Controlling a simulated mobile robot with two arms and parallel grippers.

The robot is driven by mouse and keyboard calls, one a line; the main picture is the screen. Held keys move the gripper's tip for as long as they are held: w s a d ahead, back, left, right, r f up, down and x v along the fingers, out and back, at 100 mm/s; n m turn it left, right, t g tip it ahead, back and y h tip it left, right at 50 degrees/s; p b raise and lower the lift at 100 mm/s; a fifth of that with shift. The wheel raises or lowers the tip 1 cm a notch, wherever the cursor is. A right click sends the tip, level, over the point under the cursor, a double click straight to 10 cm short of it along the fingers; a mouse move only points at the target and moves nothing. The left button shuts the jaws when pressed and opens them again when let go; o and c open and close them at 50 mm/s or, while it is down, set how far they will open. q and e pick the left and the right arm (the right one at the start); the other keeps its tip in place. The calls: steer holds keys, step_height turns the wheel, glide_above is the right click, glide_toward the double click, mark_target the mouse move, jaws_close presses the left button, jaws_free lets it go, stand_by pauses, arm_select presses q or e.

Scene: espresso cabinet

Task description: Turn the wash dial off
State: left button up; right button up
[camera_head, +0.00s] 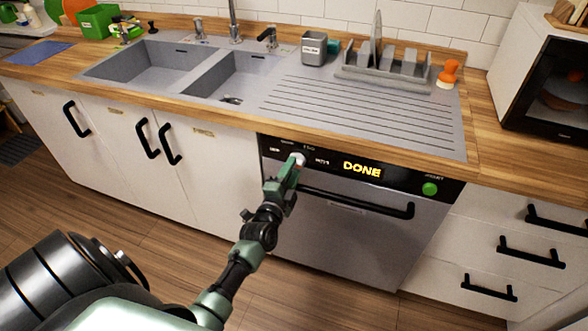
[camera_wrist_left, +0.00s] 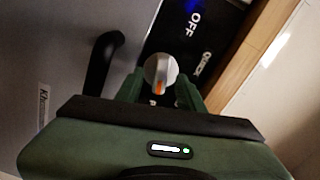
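The wash dial (camera_head: 299,158) is a pale round knob on the black panel of the dishwasher (camera_head: 350,222). In the left wrist view the dial (camera_wrist_left: 160,72) is silver with an orange mark that points down in the picture, away from the word OFF (camera_wrist_left: 194,22). My left gripper (camera_head: 293,166) reaches the dial from the front. Its green fingers (camera_wrist_left: 160,86) sit on either side of the dial and appear closed on it; the contact itself is partly hidden. The panel display (camera_head: 362,169) reads DONE. My right gripper is in neither view.
The dishwasher's black handle (camera_head: 358,203) runs just below the panel. A green button (camera_head: 430,189) is at the panel's right end. The wooden counter edge (camera_head: 330,151) overhangs above. White cupboards (camera_head: 215,165) stand to the left, drawers (camera_head: 510,235) to the right.

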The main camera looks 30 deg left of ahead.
arm_select(q)
steer(key=shift+w+a, duration=0.15)
steer(key=shift+w, duration=0.35)
jaws_close()
